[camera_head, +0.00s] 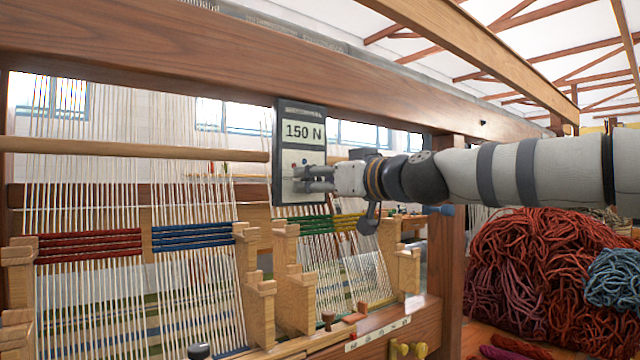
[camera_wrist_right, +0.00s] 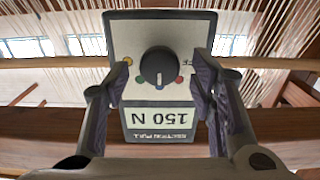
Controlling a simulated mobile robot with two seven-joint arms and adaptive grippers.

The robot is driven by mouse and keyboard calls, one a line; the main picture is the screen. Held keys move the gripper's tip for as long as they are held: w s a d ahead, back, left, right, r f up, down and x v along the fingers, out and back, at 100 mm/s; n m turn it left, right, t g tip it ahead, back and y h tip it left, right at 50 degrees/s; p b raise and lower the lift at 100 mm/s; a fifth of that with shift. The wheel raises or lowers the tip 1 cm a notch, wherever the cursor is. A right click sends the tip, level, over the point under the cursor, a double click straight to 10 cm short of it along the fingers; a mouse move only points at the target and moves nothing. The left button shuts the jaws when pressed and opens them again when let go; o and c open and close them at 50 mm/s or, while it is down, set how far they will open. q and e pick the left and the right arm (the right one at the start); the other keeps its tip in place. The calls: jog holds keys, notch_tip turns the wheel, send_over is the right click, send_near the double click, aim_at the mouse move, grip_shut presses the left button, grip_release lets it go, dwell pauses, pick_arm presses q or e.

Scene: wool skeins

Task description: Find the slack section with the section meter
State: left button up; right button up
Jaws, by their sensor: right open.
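The section meter (camera_head: 301,131) is a dark-framed box on the loom's upper beam, with a display reading 150 N. In the right wrist view the meter (camera_wrist_right: 124,40) appears upside down, with a black dial knob (camera_wrist_right: 158,67) and small coloured marks around it. My right gripper (camera_head: 312,180) is in front of the meter's lower half. In the wrist view the right gripper (camera_wrist_right: 162,82) is open, its fingers on either side of the knob with gaps. The warp sections carry red (camera_head: 88,245), blue (camera_head: 192,237), green (camera_head: 302,226) and yellow (camera_head: 347,221) bands. My left gripper is not in view.
The wooden upper beam (camera_head: 180,60) runs above the threads. Wooden posts (camera_head: 290,285) stand between sections. A labelled strip (camera_head: 378,334) and brass knobs (camera_head: 400,350) are at the loom's front. Red wool skeins (camera_head: 540,265) and a blue skein (camera_head: 612,280) are piled at right.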

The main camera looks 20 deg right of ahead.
jog(key=c, duration=1.1)
jog(key=shift+c, duration=0.2)
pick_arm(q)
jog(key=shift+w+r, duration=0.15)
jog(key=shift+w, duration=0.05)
pick_arm(e)
jog(key=shift+m, duration=0.3)
jog(key=m+p, duration=0.1)
jog(key=m, duration=0.1)
jog(key=shift+r+m, duration=0.15)
jog(key=shift+m, duration=0.25)
jog(key=m+p, duration=0.1)
jog(key=m, duration=0.1)
jog(key=shift+d+m, duration=0.1)
jog(key=shift+m, duration=0.3)
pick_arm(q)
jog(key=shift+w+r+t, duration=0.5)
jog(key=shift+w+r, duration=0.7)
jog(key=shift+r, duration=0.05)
pick_arm(e)
jog(key=shift+f+m, duration=0.2)
jog(key=shift+m, duration=0.5)
